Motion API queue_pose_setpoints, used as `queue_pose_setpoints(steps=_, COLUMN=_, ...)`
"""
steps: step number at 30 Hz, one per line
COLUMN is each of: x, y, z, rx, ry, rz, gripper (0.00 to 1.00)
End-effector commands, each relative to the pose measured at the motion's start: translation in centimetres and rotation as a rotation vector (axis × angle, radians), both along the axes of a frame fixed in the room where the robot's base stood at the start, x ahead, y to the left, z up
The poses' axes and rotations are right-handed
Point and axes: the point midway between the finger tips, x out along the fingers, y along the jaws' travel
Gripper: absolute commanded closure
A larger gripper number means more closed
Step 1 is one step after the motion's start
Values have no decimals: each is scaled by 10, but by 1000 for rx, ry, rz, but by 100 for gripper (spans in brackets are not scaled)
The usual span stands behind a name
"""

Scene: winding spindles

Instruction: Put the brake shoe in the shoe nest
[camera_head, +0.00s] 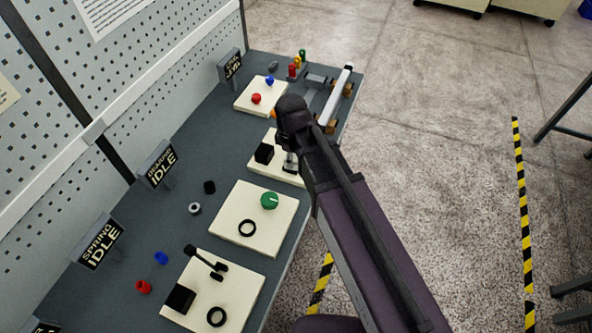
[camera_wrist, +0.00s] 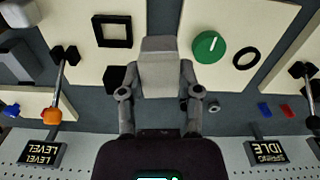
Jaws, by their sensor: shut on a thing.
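My gripper (camera_wrist: 160,92) is shut on a grey block, which I take to be the brake shoe (camera_wrist: 162,76); the fingers hide its sides.
A green knob (camera_head: 269,200) and black ring (camera_head: 247,228) sit on the neighbouring plate. A black lever (camera_head: 205,260) stands on the nearest plate. Loose small parts, including a grey ring (camera_head: 195,208), lie toward the pegboard wall (camera_head: 60,150). Sign stands (camera_head: 158,163) line that side.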

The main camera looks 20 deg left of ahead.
Motion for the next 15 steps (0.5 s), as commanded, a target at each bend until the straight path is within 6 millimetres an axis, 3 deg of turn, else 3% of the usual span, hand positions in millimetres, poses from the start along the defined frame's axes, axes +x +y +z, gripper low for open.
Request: queue_pose_setpoints(steps=15, x=-27, y=-23, z=-29, rx=0, ry=0, rz=-698, gripper=100)
